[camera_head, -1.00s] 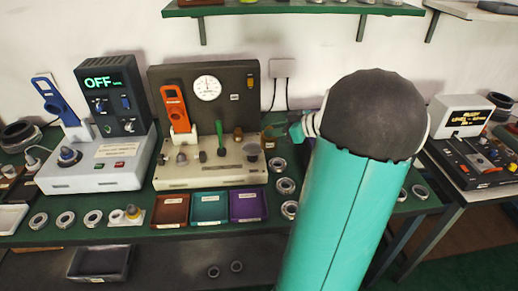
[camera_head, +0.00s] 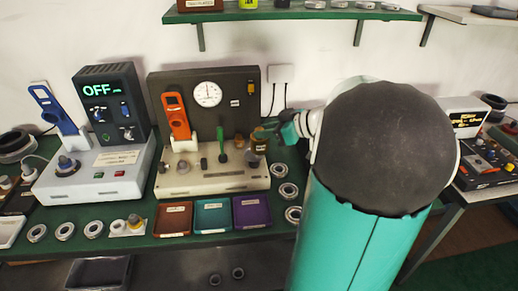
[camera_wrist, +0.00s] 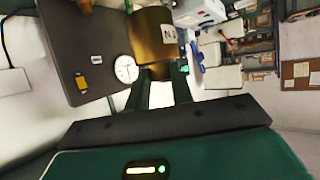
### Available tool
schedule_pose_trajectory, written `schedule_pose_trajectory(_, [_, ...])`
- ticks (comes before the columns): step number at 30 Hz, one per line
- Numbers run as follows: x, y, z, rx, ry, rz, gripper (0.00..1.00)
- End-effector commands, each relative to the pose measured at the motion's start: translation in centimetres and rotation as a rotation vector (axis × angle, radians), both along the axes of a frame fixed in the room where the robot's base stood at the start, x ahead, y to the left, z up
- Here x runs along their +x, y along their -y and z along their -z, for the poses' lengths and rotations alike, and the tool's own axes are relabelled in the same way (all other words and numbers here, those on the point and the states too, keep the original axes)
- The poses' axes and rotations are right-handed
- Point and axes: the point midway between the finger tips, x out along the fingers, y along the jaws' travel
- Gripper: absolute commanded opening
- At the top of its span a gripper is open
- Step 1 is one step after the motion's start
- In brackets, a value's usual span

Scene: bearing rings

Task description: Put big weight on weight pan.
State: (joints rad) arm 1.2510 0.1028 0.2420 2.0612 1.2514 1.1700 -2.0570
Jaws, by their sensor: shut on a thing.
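The big weight (camera_head: 260,143) is a brass cylinder; in the wrist view it shows large, with a white label (camera_wrist: 168,32). My gripper (camera_head: 277,130) reaches in from the right and is shut on it; its two dark fingers (camera_wrist: 162,75) meet the weight in the wrist view. The weight pan (camera_head: 253,158) is a dark disc at the right end of the cream tester base (camera_head: 210,180). The weight is at the pan and hides part of it. I cannot tell whether it touches the pan.
A smaller brass piece (camera_head: 239,141) stands just left of the weight. A green lever (camera_head: 221,148) and an orange tool (camera_head: 177,115) are further left. The panel with a dial (camera_head: 208,94) rises behind. Brown, teal and purple trays (camera_head: 252,212) and metal rings (camera_head: 289,191) lie nearby.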

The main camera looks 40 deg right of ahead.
Motion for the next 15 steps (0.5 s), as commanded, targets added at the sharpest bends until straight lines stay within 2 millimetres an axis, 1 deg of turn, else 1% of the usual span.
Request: schedule_pose_trajectory(15, [7.3,4.8,3.8,0.001,0.005,-0.001,0.0])
